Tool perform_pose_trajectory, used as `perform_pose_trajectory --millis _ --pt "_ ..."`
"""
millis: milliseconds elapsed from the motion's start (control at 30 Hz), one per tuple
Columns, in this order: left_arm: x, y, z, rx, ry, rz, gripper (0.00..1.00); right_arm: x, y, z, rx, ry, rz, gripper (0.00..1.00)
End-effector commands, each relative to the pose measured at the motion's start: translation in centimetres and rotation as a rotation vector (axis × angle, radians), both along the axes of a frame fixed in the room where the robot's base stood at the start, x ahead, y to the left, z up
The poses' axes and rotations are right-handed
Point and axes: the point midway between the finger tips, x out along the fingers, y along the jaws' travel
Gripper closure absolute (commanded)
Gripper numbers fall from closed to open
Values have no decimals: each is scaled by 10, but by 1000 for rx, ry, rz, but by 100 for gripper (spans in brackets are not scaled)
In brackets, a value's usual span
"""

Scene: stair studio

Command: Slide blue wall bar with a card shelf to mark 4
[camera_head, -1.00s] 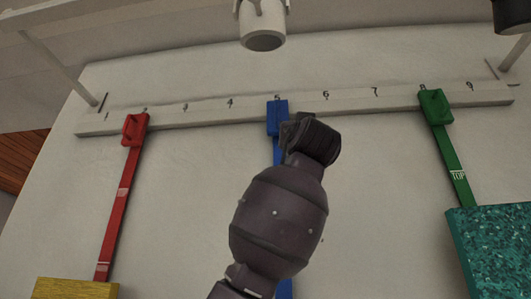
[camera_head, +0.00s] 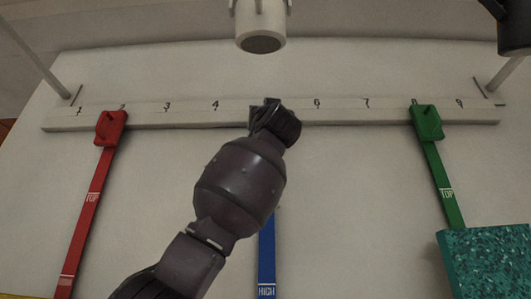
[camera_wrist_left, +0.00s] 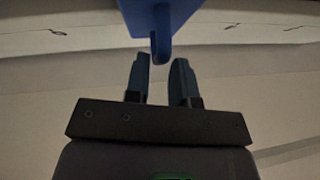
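The blue wall bar (camera_head: 267,245) hangs from the white numbered rail (camera_head: 350,111), near mark 5. Its lower part carries the word HIGH. My arm hides its top block in the head view. The left wrist view shows the blue block with a peg (camera_wrist_left: 160,48) pointing toward my gripper. My left gripper (camera_head: 272,108) is in front of the block; in the left wrist view (camera_wrist_left: 160,72) its fingers are apart, with the peg at the gap between their tips. I cannot tell whether they touch it. Mark 4 (camera_head: 215,106) is left of it. No card shelf is visible. My right gripper is not in view.
A red bar (camera_head: 90,205) hangs near mark 2 and a green bar (camera_head: 442,185) near mark 8. A teal speckled block (camera_head: 495,262) is at the lower right. A white lamp (camera_head: 261,25) hangs above. The rail around mark 4 is clear.

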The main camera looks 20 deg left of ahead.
Motion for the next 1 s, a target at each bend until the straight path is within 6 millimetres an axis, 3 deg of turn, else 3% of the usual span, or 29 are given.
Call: perform_pose_trajectory --millis 200,633,800,1000 --pt "14 7 17 0 1 2 77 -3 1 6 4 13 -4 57" --pt "18 9 20 0 0 0 77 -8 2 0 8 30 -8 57" --pt "18 9 20 1 0 1 100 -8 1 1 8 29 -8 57" --pt "18 9 20 0 1 0 100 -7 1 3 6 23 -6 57"
